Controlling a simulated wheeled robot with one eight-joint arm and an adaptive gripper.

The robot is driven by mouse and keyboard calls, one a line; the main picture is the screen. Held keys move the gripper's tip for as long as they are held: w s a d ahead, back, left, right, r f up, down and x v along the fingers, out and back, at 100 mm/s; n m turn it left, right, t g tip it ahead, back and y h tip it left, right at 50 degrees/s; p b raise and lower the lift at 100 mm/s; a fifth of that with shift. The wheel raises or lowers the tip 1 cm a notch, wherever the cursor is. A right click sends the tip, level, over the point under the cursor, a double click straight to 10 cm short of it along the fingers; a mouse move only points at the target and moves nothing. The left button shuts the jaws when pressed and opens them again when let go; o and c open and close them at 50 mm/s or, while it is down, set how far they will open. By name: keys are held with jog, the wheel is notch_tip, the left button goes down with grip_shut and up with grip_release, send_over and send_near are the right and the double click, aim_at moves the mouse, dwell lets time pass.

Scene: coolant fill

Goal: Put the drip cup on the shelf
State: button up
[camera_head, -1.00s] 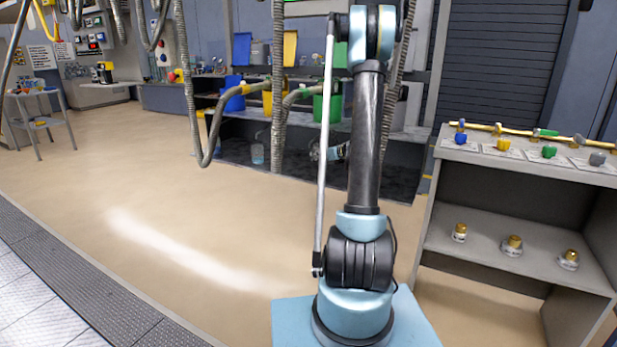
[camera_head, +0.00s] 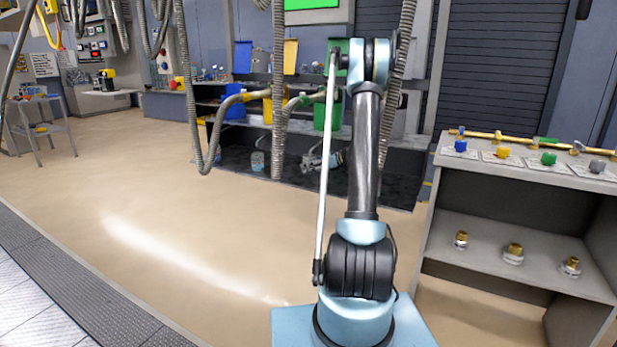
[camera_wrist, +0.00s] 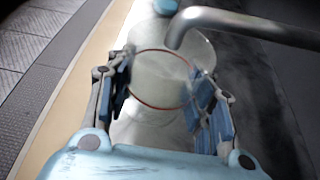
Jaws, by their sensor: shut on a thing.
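In the wrist view my gripper (camera_wrist: 163,95) has its two fingers on either side of the drip cup (camera_wrist: 160,78), a clear, nearly colourless cup with a thin reddish ring. The fingers are closed against its sides. In the head view my gripper (camera_head: 322,160) is low in the dark bay behind my arm, partly hidden, and I cannot make out the cup there. A grey shelf unit (camera_head: 480,162) stands at the right, with a top and a lower board.
A bent metal pipe (camera_wrist: 235,22) reaches over the cup from the right in the wrist view. A small blue thing (camera_wrist: 166,5) lies beyond the cup. Brass-topped fittings (camera_head: 513,252) stand on the lower board. Hoses (camera_head: 203,130) hang at the left.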

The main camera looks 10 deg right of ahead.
jog(key=shift+f, duration=1.85)
jog(key=o, duration=1.2)
jog(key=shift+c, duration=0.2)
